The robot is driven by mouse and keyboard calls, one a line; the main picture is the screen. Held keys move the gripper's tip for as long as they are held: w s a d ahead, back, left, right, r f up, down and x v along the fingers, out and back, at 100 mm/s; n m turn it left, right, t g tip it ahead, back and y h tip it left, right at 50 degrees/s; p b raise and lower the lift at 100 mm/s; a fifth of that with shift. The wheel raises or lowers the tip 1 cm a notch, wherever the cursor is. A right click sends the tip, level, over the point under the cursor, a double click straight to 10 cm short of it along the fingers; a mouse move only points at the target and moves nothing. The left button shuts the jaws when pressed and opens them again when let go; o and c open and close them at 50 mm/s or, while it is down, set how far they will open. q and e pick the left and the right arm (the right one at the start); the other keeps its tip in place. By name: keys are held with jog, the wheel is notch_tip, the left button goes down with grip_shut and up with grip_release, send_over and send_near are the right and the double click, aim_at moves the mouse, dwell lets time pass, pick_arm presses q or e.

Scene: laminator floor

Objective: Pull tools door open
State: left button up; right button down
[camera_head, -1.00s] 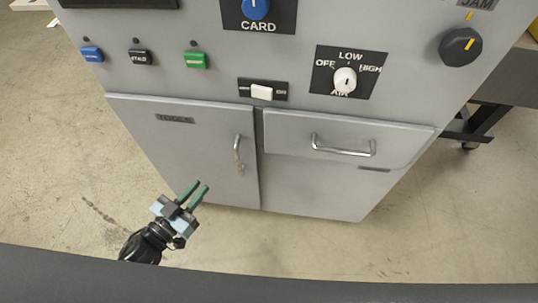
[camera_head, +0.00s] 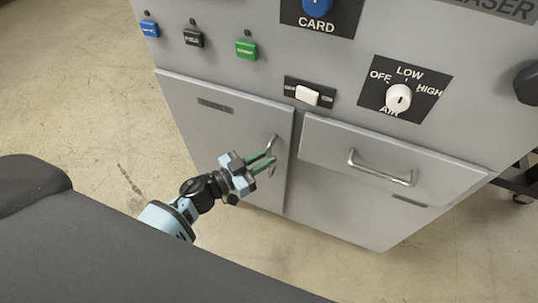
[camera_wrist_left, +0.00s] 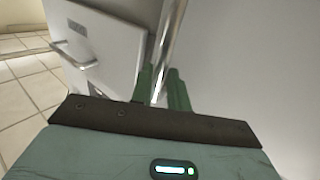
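The tools door (camera_head: 210,130) is the grey left cabinet door with a dark label, and it looks closed. Its vertical metal handle (camera_head: 274,146) is near the door's right edge. My left gripper (camera_head: 264,161) has green fingers and is at the handle. In the left wrist view, the handle bar (camera_wrist_left: 167,38) runs down between the two green fingers (camera_wrist_left: 162,88), with a small gap showing beside it. The fingers look open around the bar; contact cannot be made out. My right gripper is in neither view.
A drawer (camera_head: 335,155) with a horizontal handle (camera_head: 382,168) is right of the door. Above are coloured buttons, a white switch (camera_head: 307,95) and an air knob (camera_head: 398,96). Bare floor (camera_head: 90,130) lies left of the cabinet.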

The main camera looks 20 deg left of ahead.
pick_arm(q)
jog(key=shift+x, duration=0.85)
jog(key=shift+c, duration=0.4)
grip_shut()
jog(key=shift+s, duration=0.1)
